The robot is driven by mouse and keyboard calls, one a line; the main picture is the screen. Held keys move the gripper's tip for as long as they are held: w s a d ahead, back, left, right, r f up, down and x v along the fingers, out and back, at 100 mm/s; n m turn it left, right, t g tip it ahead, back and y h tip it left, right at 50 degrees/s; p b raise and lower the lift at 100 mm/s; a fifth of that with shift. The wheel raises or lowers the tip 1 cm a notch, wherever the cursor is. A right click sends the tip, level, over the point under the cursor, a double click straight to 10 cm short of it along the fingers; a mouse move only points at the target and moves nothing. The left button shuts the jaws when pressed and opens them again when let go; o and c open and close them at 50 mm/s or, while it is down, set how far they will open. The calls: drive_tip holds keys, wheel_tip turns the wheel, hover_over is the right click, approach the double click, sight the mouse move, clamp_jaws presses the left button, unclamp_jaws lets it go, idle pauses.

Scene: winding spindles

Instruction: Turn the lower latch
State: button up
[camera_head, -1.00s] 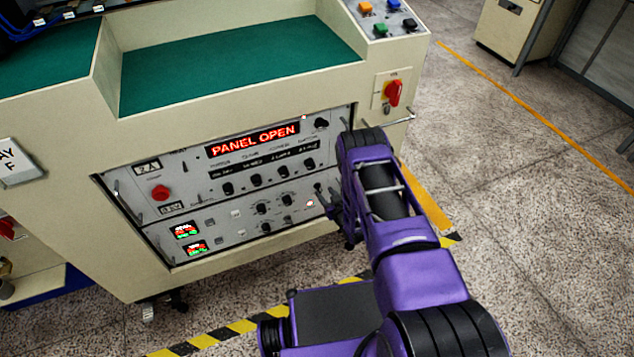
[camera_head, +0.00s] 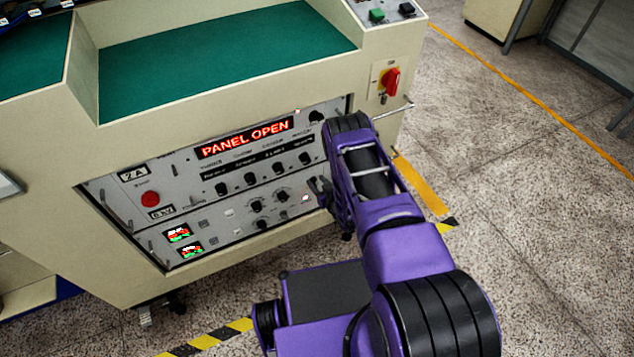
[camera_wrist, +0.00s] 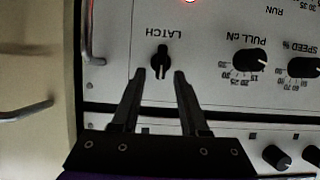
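The latch (camera_wrist: 161,61) is a small black knob on the light grey lower panel, marked LATCH. The wrist view shows it upside down, with the knob lengthwise up and down in the picture. My gripper (camera_wrist: 161,73) is open, with one black fingertip on each side of the knob's near end. I see gaps between the fingers and the knob; depth to the panel is hard to judge. In the head view, my purple arm covers the latch and most of the gripper at the panel's right end. A lit display (camera_head: 245,138) reads PANEL OPEN.
A metal handle (camera_wrist: 92,40) stands close beside the latch, and PULL (camera_wrist: 250,62) and SPEED knobs sit on the other side. A red rotary switch (camera_head: 390,82) and a metal bar (camera_head: 393,110) project from the cabinet near my arm.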

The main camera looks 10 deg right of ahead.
clamp_jaws()
drive_tip(key=shift+a, duration=0.1)
drive_tip(key=n+h, duration=0.1)
drive_tip(key=a+n+h, duration=0.1)
drive_tip(key=n, duration=0.1)
drive_tip(key=shift+s+f+t, duration=0.15)
drive_tip(key=shift+f+t, duration=0.05)
drive_tip(key=shift+t, duration=0.1)
drive_tip(key=shift+s+a+f+n+t+h, duration=0.1)
drive_tip(key=shift+a+f+n+t+h, duration=0.4)
drive_tip(key=shift+n, duration=1.25)
drive_tip(key=shift+d+f+n+t+h, duration=0.1)
drive_tip(key=shift+f+n+t+h, duration=0.15)
drive_tip(key=shift+n+t+h, duration=1)
drive_tip(key=shift+s+a+f+n+t+h, duration=0.15)
drive_tip(key=shift+a+f+n+t, duration=0.15)
drive_tip(key=shift+n, duration=1.9)
drive_tip(key=shift+w+d, duration=0.1)
drive_tip(key=shift+w, duration=0.05)
